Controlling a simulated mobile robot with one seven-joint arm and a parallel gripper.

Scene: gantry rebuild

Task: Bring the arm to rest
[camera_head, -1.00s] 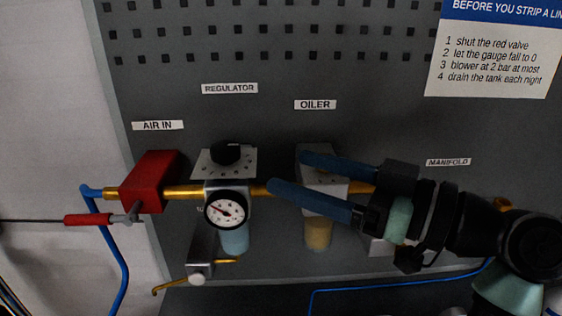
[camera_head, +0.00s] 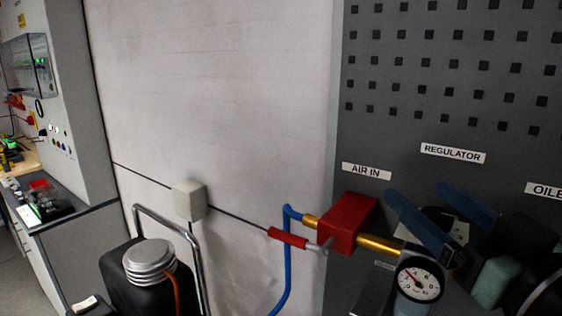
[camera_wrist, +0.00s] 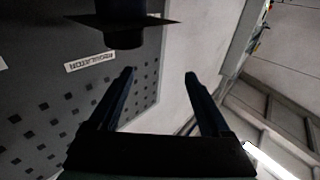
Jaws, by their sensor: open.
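My gripper (camera_head: 415,192) is open, with two blue fingers pointing up and left, at the right of the head view. Nothing shows between the fingers. They appear in front of the regulator area, hiding part of the regulator and its black knob. In the wrist view my gripper (camera_wrist: 158,73) points up past a dark knob on a plate (camera_wrist: 125,30), apart from it as far as I can tell. Most of my arm is outside the head view at the lower right.
The red air-in block (camera_head: 348,222), brass pipe (camera_head: 378,245) and gauge (camera_head: 419,280) lie close left of and below my gripper. A blue hose (camera_head: 287,250) hangs at the left. A black tank (camera_head: 125,285) stands below the white wall (camera_head: 220,100), which is mostly clear.

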